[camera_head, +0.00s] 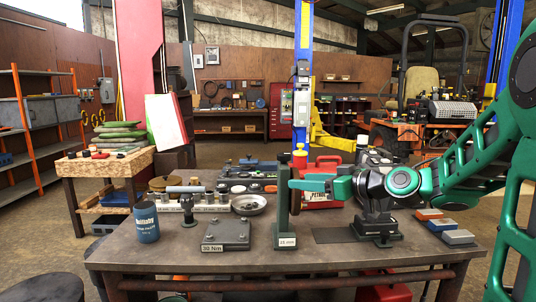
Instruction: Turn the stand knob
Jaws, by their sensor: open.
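A dark green upright stand (283,205) with a small "mm" label on its base is at the front middle of the table.
The metal table (330,262) also bears a blue can (146,222), a "30 Nm" block (226,234), a silver dish (249,204), a red petrol can (318,196) behind my fingers and coloured blocks (445,227) at right.

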